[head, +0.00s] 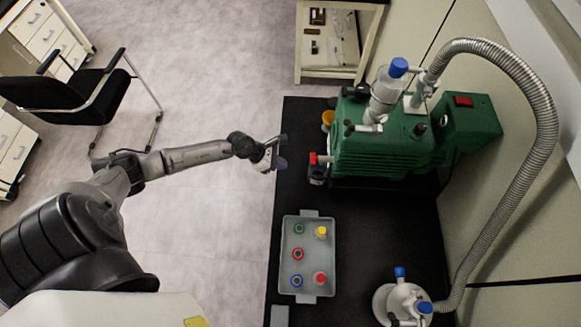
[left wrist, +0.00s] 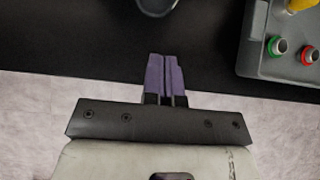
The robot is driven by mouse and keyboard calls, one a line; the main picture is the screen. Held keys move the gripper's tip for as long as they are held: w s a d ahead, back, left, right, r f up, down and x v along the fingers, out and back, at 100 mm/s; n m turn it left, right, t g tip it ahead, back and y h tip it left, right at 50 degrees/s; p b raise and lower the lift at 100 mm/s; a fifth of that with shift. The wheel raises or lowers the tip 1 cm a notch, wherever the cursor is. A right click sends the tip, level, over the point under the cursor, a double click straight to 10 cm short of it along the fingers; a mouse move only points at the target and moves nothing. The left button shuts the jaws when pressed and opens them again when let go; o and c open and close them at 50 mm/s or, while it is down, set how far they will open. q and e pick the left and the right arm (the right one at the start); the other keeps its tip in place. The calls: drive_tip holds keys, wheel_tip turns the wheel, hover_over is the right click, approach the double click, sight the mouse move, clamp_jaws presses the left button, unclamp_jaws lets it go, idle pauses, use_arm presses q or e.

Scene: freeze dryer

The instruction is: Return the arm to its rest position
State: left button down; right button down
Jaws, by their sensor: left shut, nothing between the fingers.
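My left arm reaches in from the left in the head view. Its gripper (head: 281,163) is at the left edge of the black bench top (head: 376,232), level with the lower part of the green pump. In the left wrist view the purple fingers of the left gripper (left wrist: 165,75) are together, with nothing between them. They point over the bench edge and touch nothing visible. My right gripper is in neither view.
A grey tray (head: 287,263) with several coloured-cap vials stands on the bench. The green pump (head: 385,150), with a red-capped part (head: 314,158), is right of the gripper. A grey hose (head: 548,130) arcs at right. A black chair (head: 70,90) stands on open floor at left.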

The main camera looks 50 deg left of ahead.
use_arm(q)
drive_tip(key=shift+v, duration=2.75)
